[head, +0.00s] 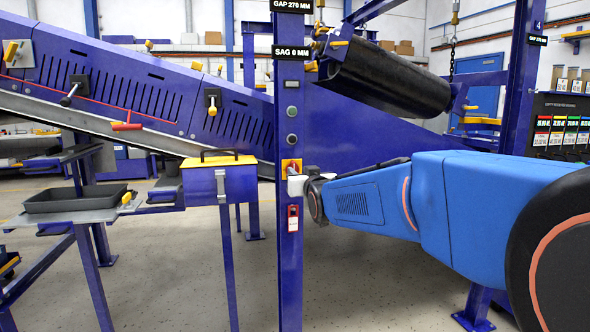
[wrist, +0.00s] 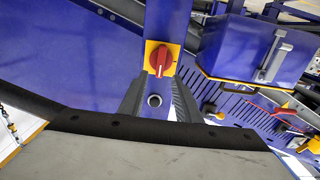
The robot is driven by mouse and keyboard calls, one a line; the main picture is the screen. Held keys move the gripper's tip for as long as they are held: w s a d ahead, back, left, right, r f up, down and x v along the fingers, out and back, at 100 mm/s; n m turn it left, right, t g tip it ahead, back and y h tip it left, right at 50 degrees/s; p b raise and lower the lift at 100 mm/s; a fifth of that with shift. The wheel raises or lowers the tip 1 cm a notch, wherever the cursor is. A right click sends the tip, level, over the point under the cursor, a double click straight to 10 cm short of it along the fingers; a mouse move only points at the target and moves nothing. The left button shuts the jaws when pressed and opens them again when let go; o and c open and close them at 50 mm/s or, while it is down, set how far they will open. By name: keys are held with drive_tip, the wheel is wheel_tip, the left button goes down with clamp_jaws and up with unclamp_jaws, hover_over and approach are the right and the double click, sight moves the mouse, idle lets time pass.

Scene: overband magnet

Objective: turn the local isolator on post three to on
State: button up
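The isolator is a red rotary handle on a yellow plate (head: 291,164), mounted on the blue post (head: 290,255) in the head view. In the wrist view the red handle (wrist: 161,60) is plain, its grip bar lying nearly along the post with a slight tilt. My gripper (head: 303,184) is at the post, just below the plate in the head view, partly covering its lower part. In the wrist view my two dark fingers (wrist: 159,96) stand apart with a gap between them. The handle appears beyond their tips; I see no contact.
A blue box with a yellow lid (head: 220,180) stands left of the post, beside a black tray (head: 75,198). A black roller (head: 385,78) hangs to the upper right. The floor below my arm is clear.

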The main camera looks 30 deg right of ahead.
sight(294, 167)
drive_tip(key=shift+x, duration=3)
clamp_jaws()
